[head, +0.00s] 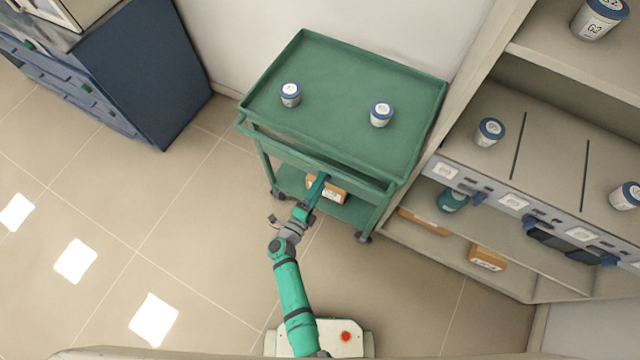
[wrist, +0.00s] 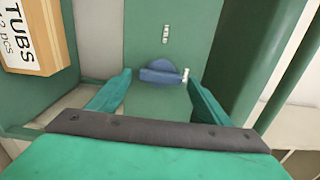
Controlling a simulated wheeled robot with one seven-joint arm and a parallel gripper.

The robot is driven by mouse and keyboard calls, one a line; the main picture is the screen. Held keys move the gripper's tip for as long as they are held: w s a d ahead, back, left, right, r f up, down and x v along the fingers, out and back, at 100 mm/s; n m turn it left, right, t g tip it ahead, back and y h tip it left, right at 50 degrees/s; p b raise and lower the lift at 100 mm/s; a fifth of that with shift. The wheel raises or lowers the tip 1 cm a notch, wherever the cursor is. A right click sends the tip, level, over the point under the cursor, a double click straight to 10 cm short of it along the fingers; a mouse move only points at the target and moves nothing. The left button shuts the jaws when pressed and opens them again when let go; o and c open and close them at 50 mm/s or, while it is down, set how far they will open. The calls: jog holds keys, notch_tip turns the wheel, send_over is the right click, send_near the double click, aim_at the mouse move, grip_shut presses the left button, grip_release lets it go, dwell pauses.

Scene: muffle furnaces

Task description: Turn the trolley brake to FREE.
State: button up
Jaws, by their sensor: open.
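The green trolley (head: 345,95) stands against the wall in the head view. In the wrist view, a round blue knob with a raised bar across it (wrist: 162,73), likely the brake, sits on a green panel (wrist: 172,15). The bar lies roughly level in that picture. A small white mark (wrist: 166,34) is above the knob, and another (wrist: 186,75) is at its right end. In the head view my gripper (head: 320,182) reaches under the trolley's top tray.
Two lidded tubs (head: 290,94) (head: 381,113) stand on the top tray. A cardboard box (head: 328,192) labelled TUBS is on the lower shelf, at left in the wrist view (wrist: 35,35). A shelf unit (head: 560,150) is at right, a blue cabinet (head: 140,75) at left. Floor at left is clear.

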jog(key=v, duration=1)
jog(key=shift+s, duration=0.1)
dwell(0.3)
jog(key=shift+d, duration=0.1)
jog(key=s+d+r+n+y, duration=0.2)
jog(key=s+r+n+y, duration=0.2)
jog(key=s+r+n, duration=0.7)
jog(key=s+d+r+n+y, duration=0.3)
jog(key=s+r+n+y, duration=0.1)
jog(key=s+r+n, duration=0.8)
notch_tip(320, 180, up, 3)
jog(key=shift+s+d+f+n+g, duration=0.2)
jog(key=shift+n+g, duration=0.1)
jog(key=shift+g, duration=0.1)
jog(key=shift+a, duration=0.1)
